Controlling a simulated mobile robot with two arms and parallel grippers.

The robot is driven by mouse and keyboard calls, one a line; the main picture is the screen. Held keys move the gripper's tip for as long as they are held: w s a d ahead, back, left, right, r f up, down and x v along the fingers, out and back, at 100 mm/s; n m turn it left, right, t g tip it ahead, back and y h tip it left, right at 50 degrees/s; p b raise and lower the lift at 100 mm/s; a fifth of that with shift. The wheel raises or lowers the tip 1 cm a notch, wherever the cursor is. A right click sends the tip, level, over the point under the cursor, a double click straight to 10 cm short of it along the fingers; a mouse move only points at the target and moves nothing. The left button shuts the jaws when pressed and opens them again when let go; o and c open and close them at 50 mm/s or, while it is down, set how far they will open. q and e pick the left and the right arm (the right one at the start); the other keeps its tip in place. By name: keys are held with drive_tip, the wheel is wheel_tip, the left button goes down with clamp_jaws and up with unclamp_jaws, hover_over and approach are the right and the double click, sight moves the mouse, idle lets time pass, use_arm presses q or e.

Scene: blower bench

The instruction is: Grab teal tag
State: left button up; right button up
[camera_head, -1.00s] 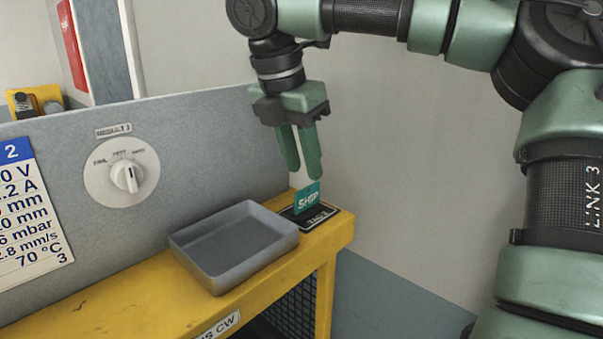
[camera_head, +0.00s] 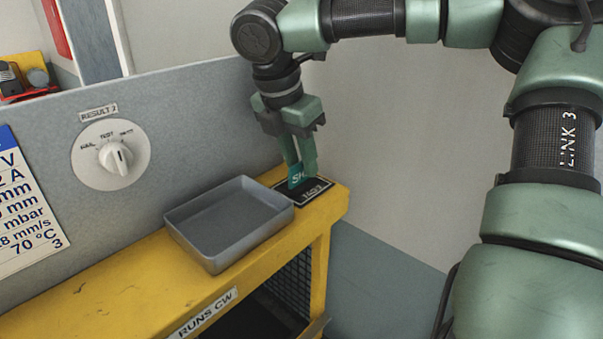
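The teal tag (camera_head: 296,177) stands upright on a black plate (camera_head: 318,191) at the right end of the yellow bench. White letters show on the tag, the last ones covered by a finger. My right gripper (camera_head: 302,172) points down from above at the tag. Its two green fingers are apart, with a gap showing between them, and their tips are down at the tag, one in front of its right part. Whether the fingers touch the tag cannot be seen. My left gripper is not in view.
An empty grey tray (camera_head: 228,222) sits on the yellow bench (camera_head: 110,285), just left of the black plate. A grey panel with a white dial (camera_head: 111,155) rises behind. The bench ends right of the plate, with open space beyond.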

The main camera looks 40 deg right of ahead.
drive_tip(key=shift+s+a, duration=0.1)
drive_tip(key=shift+s, duration=0.05)
drive_tip(key=shift+c, duration=1)
drive_tip(key=shift+r, duration=0.1)
clamp_jaws()
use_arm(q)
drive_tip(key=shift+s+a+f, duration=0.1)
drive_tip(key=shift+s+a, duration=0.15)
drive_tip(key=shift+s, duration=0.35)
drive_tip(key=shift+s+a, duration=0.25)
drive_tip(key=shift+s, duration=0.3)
